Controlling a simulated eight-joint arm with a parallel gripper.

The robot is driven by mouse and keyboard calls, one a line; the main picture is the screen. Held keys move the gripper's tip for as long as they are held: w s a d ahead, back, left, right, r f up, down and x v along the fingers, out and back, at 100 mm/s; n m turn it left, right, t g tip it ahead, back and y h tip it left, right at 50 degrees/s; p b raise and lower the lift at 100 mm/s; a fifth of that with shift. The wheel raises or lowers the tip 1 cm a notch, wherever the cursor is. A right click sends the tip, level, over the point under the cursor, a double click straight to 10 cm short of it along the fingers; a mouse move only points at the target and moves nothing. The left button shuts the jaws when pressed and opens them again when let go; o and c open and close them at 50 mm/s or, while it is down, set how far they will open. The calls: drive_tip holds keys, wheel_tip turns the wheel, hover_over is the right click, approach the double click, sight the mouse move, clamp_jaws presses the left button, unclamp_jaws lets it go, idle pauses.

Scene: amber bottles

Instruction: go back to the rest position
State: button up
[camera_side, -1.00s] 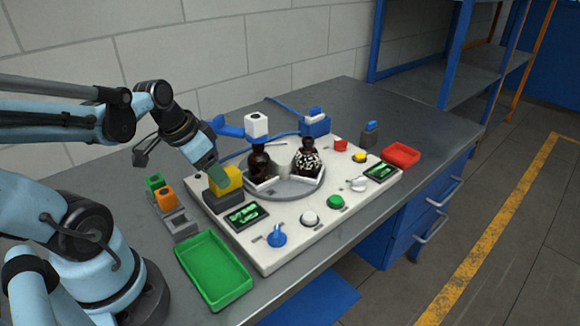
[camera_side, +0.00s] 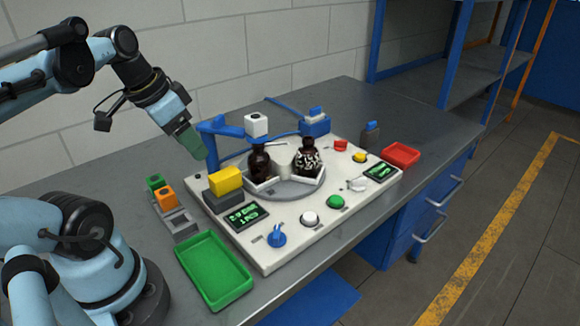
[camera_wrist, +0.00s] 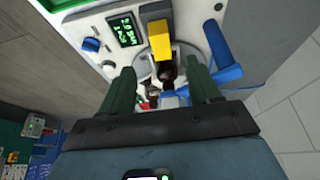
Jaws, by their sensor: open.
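My gripper (camera_side: 190,143) is open and empty, raised above the left back part of the white panel (camera_side: 282,236) in the side view. In the wrist view its two green fingers (camera_wrist: 164,88) stand apart, with nothing held between them. A yellow block (camera_side: 226,180) sits on a dark grey base below my gripper; it also shows in the wrist view (camera_wrist: 159,40). Two dark amber bottles, a plain one (camera_side: 260,164) and one with white markings (camera_side: 307,158), stand upright on the round grey turntable (camera_side: 285,190).
A green tray (camera_side: 214,270) lies at the front left and a red tray (camera_side: 401,154) at the right. A blue arm with a white head (camera_side: 256,125) overhangs the panel's back. Orange and green blocks (camera_side: 160,190) stand left of the panel. The air above the bench is mostly free.

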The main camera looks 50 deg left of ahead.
idle(0.3)
drive_tip(key=w+d+f+t, duration=0.2)
drive_tip(key=w+d+f, duration=0.2)
drive_tip(key=w+d, duration=0.3)
drive_tip(key=d, duration=0.2)
drive_tip(key=shift+w+d+f+t, duration=0.15)
drive_tip(key=shift+w+d+t, duration=0.15)
drive_tip(key=shift+w+t, duration=0.1)
